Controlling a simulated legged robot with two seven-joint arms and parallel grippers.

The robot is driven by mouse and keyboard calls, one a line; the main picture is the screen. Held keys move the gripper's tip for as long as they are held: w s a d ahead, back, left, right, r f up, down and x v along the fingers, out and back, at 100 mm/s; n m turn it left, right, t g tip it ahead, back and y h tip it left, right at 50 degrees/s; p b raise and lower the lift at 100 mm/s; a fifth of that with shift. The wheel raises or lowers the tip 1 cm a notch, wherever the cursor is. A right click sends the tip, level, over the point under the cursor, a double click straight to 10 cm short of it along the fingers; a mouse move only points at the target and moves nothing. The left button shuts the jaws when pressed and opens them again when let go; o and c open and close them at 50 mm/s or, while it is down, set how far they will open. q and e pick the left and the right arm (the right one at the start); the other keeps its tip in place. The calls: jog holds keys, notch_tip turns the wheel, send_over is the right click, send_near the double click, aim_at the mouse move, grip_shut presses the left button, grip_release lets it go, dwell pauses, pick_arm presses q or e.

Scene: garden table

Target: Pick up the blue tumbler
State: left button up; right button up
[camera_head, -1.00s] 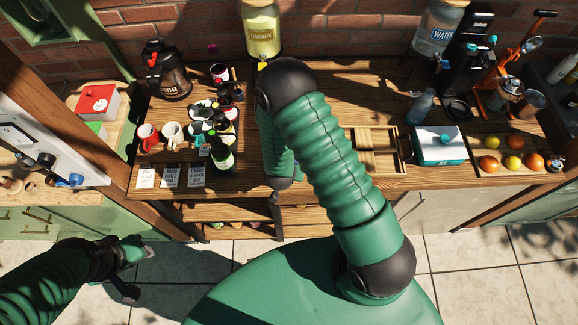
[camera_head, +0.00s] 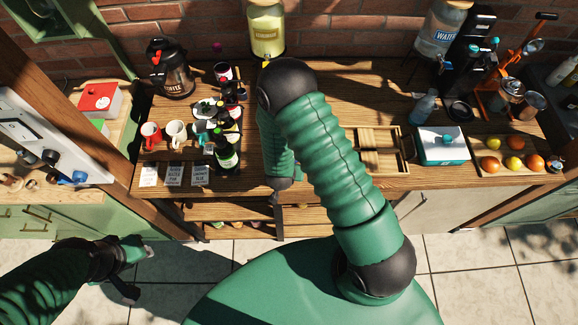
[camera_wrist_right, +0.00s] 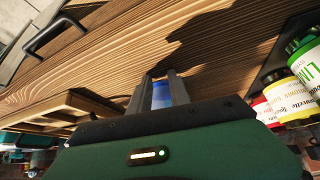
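In the right wrist view, the blue tumbler (camera_wrist_right: 161,96) shows as a small blue piece with a paler end between the two grey fingers of my right gripper (camera_wrist_right: 160,88). The fingers lie close along both its sides, shut on it. Most of the tumbler is hidden by the gripper body. In the head view, my right arm hides the right gripper's fingers and the tumbler. My left gripper (camera_head: 134,272) is open and empty over the floor tiles at the lower left, away from the table.
The wooden table (camera_head: 330,135) carries a coffee flask (camera_head: 171,72), red mug (camera_head: 151,135), white mug (camera_head: 175,133) and several dark bottles to the left.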

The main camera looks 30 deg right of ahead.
jog(key=o, duration=0.7)
jog(key=shift+a+r, duration=0.1)
jog(key=shift+a, duration=0.1)
jog(key=o, duration=0.5)
jog(key=shift+d, duration=0.45)
